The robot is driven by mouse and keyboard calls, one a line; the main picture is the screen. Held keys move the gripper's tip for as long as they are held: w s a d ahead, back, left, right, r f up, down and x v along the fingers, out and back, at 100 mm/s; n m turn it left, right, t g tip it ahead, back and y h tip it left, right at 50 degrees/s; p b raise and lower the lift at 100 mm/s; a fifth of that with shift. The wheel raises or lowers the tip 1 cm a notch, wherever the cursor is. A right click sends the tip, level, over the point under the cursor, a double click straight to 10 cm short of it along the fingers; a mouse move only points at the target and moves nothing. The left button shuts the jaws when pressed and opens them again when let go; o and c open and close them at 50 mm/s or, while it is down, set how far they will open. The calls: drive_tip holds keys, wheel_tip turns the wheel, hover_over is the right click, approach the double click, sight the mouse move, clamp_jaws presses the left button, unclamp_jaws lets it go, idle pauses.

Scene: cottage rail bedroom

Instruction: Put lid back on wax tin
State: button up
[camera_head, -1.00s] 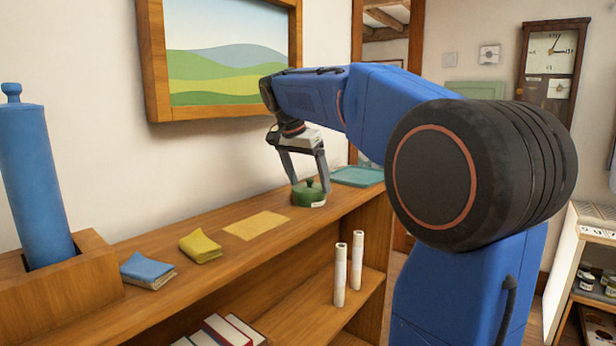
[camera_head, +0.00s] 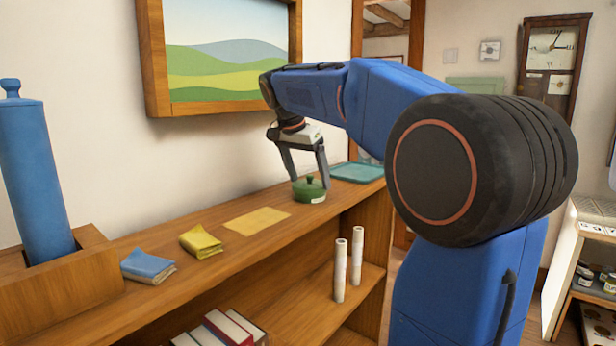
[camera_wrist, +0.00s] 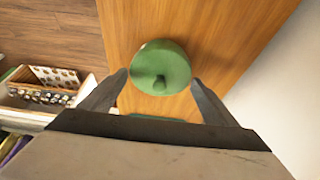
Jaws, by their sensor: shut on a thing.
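The green wax tin (camera_head: 313,197), with a pale label on its side, stands on the wooden shelf top near its far end. The green lid (camera_head: 309,183), with a round knob, sits on top of the tin; I cannot tell whether it is fully seated. My gripper (camera_head: 309,181) points down over it, shut on the lid with a finger on each side. In the wrist view the lid (camera_wrist: 162,60) lies between the fingertips of my gripper (camera_wrist: 159,80) and hides most of the tin.
A yellow sheet (camera_head: 257,221), a folded yellow cloth (camera_head: 201,242) and a folded blue cloth (camera_head: 148,266) lie nearer on the shelf top. A teal tray (camera_head: 356,172) lies just beyond the tin. Two white rolls (camera_head: 340,270) stand on the lower shelf. The wall is close behind.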

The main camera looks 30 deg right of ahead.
drive_tip(key=shift+f, duration=0.5)
idle(1.3)
drive_tip(key=o, duration=1)
drive_tip(key=v, duration=1.7)
drive_tip(key=shift+a+r, duration=0.1)
drive_tip(key=shift+r, duration=0.1)
drive_tip(key=shift+s, duration=0.15)
